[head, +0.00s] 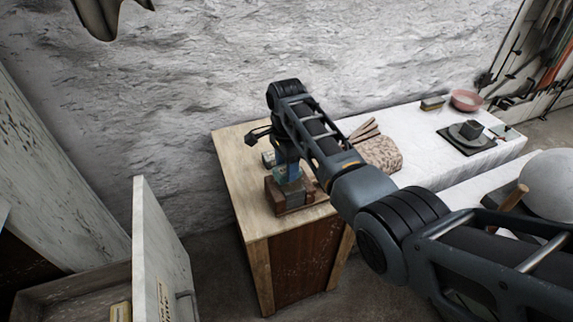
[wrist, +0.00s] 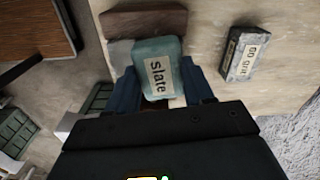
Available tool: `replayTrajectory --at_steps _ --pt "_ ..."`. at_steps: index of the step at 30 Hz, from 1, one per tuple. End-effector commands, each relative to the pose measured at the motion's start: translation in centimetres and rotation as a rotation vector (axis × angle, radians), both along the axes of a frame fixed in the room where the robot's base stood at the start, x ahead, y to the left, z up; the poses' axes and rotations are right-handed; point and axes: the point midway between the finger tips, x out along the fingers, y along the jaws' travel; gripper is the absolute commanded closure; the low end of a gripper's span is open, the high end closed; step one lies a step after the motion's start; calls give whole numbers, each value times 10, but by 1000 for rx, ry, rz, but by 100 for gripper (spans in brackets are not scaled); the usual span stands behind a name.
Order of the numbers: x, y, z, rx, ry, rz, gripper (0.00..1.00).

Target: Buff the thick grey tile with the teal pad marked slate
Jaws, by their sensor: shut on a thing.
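The teal pad (wrist: 160,58), labelled "slate", is between the blue fingers of my gripper (wrist: 163,92) in the wrist view. My gripper is shut on it. In the head view the teal pad (head: 288,173) shows under my wrist, just above a grey block (head: 297,197) that looks like the thick tile, set in a brown wooden holder (head: 273,194) on the wooden bench. In the wrist view a grey part of the tile (wrist: 121,54) shows beside the pad, with the brown holder (wrist: 145,20) beyond. I cannot tell whether pad and tile touch.
A block labelled "60 grit" (wrist: 243,55) lies on the bench beside the pad. A speckled stone lump (head: 380,152) is right of my arm. The white table (head: 420,135) carries a pink bowl (head: 466,100) and a dark tray (head: 466,141). An open drawer (head: 75,290) is at lower left.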

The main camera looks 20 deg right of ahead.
Motion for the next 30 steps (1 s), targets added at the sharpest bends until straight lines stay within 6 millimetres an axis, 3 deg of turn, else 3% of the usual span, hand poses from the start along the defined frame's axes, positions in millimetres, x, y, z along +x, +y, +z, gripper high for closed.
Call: replayTrajectory --at_steps 19,30 --pt "3 -21 0 0 -1 -1 82" --pt "2 -11 0 1 1 2 82"
